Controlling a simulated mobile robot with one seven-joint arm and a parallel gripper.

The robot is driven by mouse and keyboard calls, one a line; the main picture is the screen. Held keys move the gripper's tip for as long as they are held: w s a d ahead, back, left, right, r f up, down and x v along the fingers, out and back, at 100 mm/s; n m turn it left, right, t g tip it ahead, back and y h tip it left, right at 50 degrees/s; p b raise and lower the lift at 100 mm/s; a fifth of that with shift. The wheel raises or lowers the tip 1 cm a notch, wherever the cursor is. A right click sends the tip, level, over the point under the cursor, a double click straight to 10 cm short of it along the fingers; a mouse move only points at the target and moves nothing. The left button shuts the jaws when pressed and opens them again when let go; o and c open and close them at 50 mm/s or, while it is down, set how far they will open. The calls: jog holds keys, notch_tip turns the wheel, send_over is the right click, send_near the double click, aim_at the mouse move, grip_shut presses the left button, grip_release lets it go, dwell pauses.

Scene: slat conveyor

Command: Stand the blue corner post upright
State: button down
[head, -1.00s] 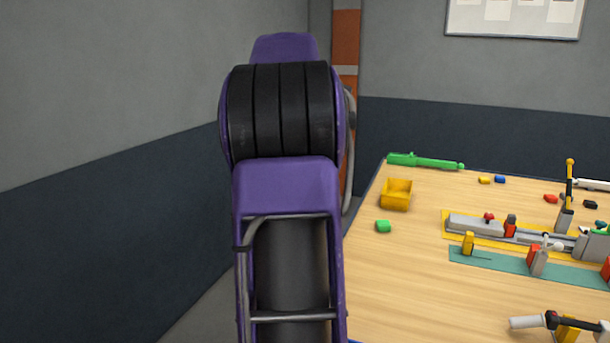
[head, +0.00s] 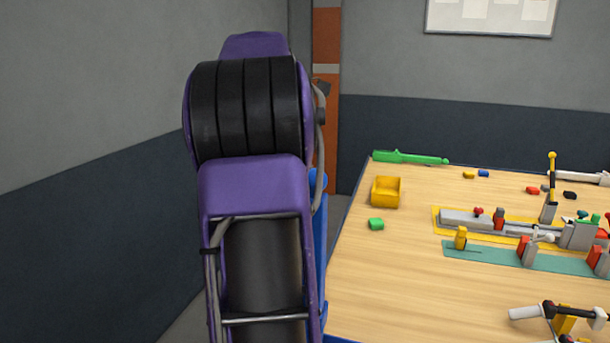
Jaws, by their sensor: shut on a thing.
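A narrow blue shape (head: 320,240) shows along the right side of my purple arm, with a rounded upper part (head: 317,184) beside the arm's tube. It may be the blue corner post, but my arm covers most of it and I cannot tell its full shape or tilt. My gripper is not in view. My arm fills the left middle of the head view and hides whatever is behind it.
A wooden table (head: 400,290) stands at the right. An orange column (head: 327,130) stands behind.

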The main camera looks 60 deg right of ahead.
jog(key=shift+w+f, duration=0.2)
jog(key=shift+w, duration=0.1)
jog(key=c, duration=0.6)
grip_release()
jog(key=shift+o, duration=1.4)
jog(key=shift+w, duration=0.1)
jog(key=shift+o, duration=0.2)
jog(key=shift+w+d, duration=0.1)
jog(key=shift+r, duration=0.1)
jog(key=shift+s, duration=0.3)
